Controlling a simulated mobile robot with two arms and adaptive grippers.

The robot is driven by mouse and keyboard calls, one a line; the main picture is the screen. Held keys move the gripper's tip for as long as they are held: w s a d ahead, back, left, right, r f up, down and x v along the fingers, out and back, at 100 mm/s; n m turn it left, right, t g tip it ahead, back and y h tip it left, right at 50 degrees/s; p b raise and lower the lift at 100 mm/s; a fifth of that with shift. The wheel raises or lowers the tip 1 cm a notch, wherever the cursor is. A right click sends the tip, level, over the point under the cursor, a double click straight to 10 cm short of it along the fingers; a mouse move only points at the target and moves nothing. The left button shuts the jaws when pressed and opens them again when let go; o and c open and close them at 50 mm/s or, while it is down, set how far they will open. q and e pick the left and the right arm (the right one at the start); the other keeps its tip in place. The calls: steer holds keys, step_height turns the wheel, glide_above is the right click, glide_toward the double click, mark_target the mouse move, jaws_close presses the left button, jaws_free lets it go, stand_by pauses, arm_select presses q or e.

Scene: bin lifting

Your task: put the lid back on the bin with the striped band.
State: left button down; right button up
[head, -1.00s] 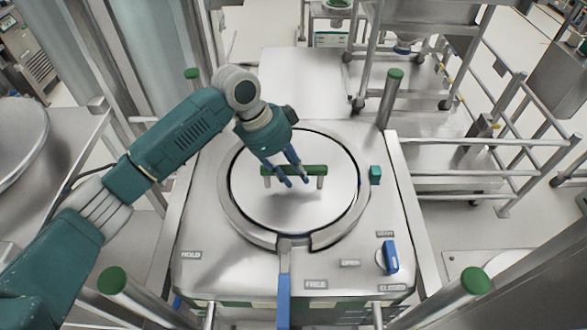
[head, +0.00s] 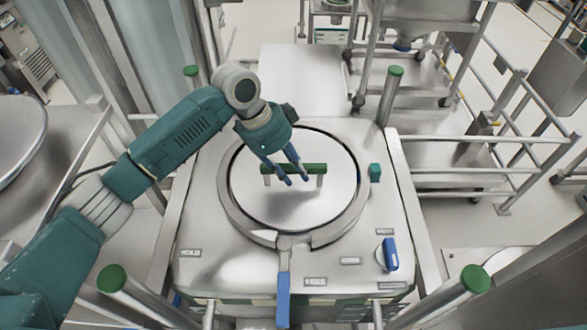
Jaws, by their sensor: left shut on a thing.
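The round steel lid (head: 255,202) lies over the round opening on top of the bin (head: 225,268), inside a raised metal ring. I cannot tell whether it is fully seated or slightly raised. A green bar handle (head: 316,168) on two posts stands on the lid. My left gripper (head: 294,178) comes from above, its blue fingers shut on the handle. A banded strip of green and pale blocks (head: 240,305) shows at the bin's front lower edge, partly hidden. My right gripper is not in view.
A blue lever (head: 283,300) extends from the ring's front. Green-capped posts (head: 394,90) surround the bin. Metal railings (head: 460,140) stand at right.

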arm_select(q)
steer(key=shift+w+d+r, duration=0.1)
steer(key=shift+r, duration=0.15)
steer(key=c, duration=1.3)
jaws_free()
steer(key=shift+s+f, duration=0.3)
steer(key=shift+f, duration=0.05)
steer(key=shift+w+a+r, duration=0.15)
steer(key=shift+a+r, duration=0.15)
steer(key=shift+r, duration=0.15)
steer(key=v, duration=1.1)
steer(key=shift+r, duration=0.35)
steer(key=shift+d, duration=0.1)
